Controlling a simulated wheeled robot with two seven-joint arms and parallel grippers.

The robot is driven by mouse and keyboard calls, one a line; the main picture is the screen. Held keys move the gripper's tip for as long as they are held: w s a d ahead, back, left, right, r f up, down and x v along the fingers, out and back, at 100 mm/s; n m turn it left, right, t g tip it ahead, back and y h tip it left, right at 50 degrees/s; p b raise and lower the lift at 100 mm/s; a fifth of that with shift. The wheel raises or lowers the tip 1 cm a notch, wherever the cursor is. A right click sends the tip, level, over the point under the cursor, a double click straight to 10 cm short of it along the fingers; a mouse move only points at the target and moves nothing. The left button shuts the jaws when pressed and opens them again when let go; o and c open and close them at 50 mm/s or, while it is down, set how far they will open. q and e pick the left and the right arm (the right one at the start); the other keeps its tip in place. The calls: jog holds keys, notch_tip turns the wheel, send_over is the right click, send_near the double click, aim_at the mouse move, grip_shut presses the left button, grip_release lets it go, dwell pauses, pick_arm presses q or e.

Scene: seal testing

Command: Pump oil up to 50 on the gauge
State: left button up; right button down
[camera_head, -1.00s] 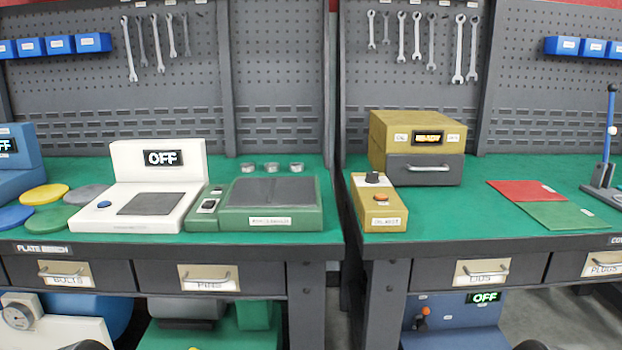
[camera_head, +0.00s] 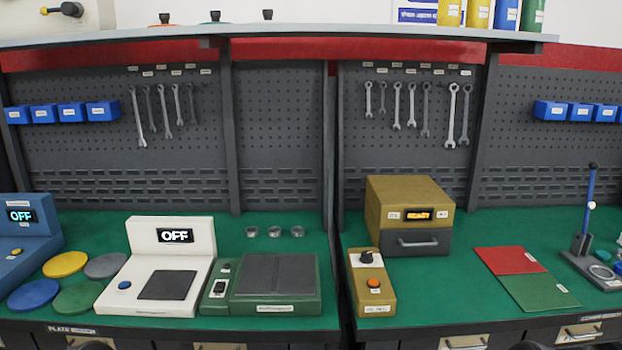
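No gauge shows clearly in the head view now. A device with a blue upright lever and a black knob (camera_head: 590,205) stands at the right edge of the right bench; I cannot tell whether it is the oil pump. Several yellow, blue and green containers (camera_head: 480,14) stand on the top shelf, their labels too small to read. Only small dark rounded shapes, likely parts of my arms, show at the bottom edge; neither gripper can be seen.
Two green-topped benches (camera_head: 420,317) stand side by side with a narrow gap. They hold a white device (camera_head: 190,235) reading OFF, a green device (camera_head: 275,285), a mustard box (camera_head: 405,200), coloured discs (camera_head: 66,264) and red and green mats (camera_head: 535,290). Wrenches hang behind.

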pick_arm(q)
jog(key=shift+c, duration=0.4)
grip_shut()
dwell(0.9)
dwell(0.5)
